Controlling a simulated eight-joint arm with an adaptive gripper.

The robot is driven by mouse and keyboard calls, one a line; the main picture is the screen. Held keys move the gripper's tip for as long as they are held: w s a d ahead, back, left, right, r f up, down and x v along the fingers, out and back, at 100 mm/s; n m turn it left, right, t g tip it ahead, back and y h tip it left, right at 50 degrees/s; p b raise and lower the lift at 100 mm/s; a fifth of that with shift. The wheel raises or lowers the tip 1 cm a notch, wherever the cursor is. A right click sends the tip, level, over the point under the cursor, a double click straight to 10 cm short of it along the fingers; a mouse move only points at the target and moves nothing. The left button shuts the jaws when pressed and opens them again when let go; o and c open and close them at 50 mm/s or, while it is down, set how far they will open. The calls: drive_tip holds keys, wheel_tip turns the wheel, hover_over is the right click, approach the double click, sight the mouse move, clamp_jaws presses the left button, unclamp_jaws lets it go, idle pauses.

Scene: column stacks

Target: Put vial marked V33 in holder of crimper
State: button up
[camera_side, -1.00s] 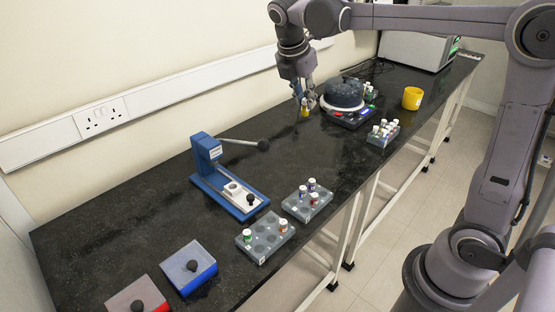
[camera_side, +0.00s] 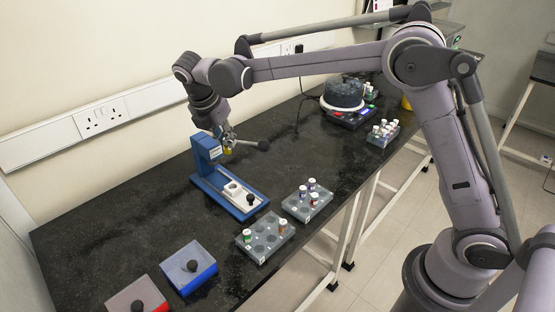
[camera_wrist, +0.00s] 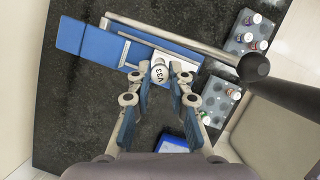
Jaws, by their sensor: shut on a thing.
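The vial marked V33 (camera_wrist: 158,73) is between the fingers of my gripper (camera_wrist: 160,82), its white cap facing the wrist camera. In the side view my gripper (camera_side: 227,147) is shut on this vial (camera_side: 227,151), whose yellowish body shows below the fingers. The blue crimper (camera_side: 206,165) stands on the dark bench, its lever (camera_side: 250,143) reaching right. Its white holder (camera_side: 233,189) sits on the base, and I hold the vial above and behind it, near the crimper head. In the wrist view the vial and fingers cover part of the crimper (camera_wrist: 90,40).
Two grey racks (camera_side: 307,205) (camera_side: 263,242) with vials stand right of the crimper. Blue (camera_side: 188,267) and red (camera_side: 138,297) boxes are at the front. A round machine (camera_side: 343,98) and another rack (camera_side: 382,135) are farther back. The crimper's lever is close to my gripper.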

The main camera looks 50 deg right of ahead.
wheel_tip(320, 180, down, 11)
drive_tip(key=shift+f, duration=0.15)
idle(0.5)
drive_tip(key=shift+f, duration=1)
idle(2.1)
drive_tip(key=o, duration=1.2)
drive_tip(key=shift+o, duration=0.2)
drive_tip(key=shift+r, duration=3)
